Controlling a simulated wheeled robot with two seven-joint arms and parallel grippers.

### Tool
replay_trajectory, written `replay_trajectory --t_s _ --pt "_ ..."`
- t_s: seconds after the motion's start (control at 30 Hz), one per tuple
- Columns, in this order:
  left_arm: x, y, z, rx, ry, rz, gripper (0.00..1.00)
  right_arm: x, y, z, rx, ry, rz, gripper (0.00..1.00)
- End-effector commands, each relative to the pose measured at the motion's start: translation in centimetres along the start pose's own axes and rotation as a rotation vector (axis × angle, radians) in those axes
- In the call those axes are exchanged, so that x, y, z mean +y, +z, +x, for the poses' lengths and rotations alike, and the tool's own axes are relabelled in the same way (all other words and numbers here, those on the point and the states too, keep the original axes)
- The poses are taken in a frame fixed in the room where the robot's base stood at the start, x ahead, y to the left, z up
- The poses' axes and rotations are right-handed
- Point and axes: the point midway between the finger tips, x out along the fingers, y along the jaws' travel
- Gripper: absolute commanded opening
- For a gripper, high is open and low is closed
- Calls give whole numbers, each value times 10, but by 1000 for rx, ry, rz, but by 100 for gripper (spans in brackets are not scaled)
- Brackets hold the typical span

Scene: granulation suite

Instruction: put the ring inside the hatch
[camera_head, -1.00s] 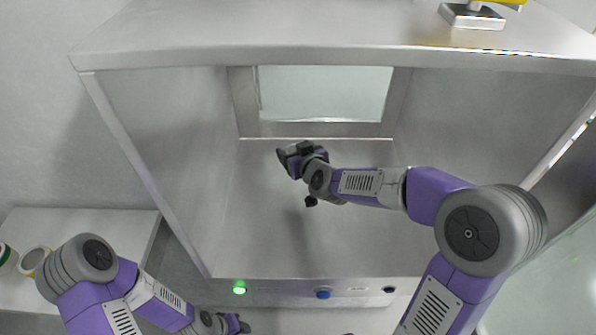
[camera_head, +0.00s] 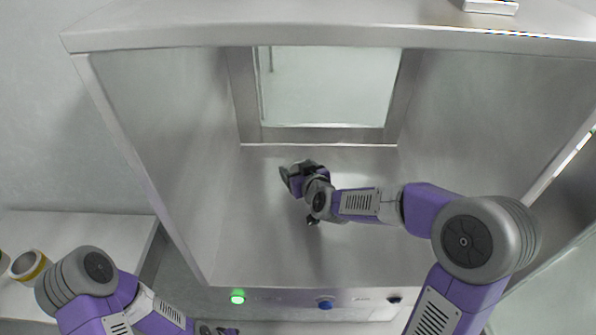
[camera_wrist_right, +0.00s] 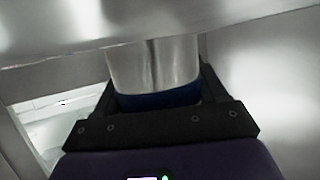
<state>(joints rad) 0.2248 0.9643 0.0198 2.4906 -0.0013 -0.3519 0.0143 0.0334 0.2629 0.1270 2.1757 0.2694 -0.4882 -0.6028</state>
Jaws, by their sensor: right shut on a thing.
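The hatch (camera_head: 222,215) is a grey metal chamber with an open front and a window in its back wall. My right gripper (camera_head: 287,180) is inside it, above its floor, pointing left. In the right wrist view my right gripper (camera_wrist_right: 155,75) is shut on the ring (camera_wrist_right: 153,62), a shiny silver piece with a dark blue band near the palm. The ring's far end is cut off by a bright metal edge or surface; I cannot tell whether it touches. The head view does not clearly show the ring. My left gripper (camera_head: 217,330) is at the bottom edge, mostly cut off.
A white table (camera_head: 85,228) stands at the left, with a silver ring with a yellow band (camera_head: 28,265) on it. The hatch's front sill carries a lit green button (camera_head: 237,297) and a blue button (camera_head: 325,304). The hatch floor around my right gripper looks clear.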

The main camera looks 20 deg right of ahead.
Motion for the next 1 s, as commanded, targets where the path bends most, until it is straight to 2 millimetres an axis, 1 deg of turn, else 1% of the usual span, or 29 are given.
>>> replay_trajectory --t_s 0.03,0.07,0.1,0.27,0.57,0.67,0.77,1.0 --pt "-1 0 2 0 0 0 38 -1 10 2 -18 -2 2 32" --pt "-1 0 1 0 0 0 38 -1 10 2 -19 -3 2 32" --pt "0 0 1 0 0 0 38 -1 12 2 -23 -3 2 72" --pt "0 0 1 0 0 0 38 -1 14 2 -29 -4 3 96" --pt "0 0 1 0 0 0 38 0 14 2 -31 -2 4 96" --pt "2 0 -4 0 0 0 38 0 10 0 -31 -2 4 96" --pt "5 1 -13 0 0 0 38 0 0 -4 -31 -2 3 96" --pt "8 1 -20 0 0 0 38 0 -4 -59 -19 -1 1 96"
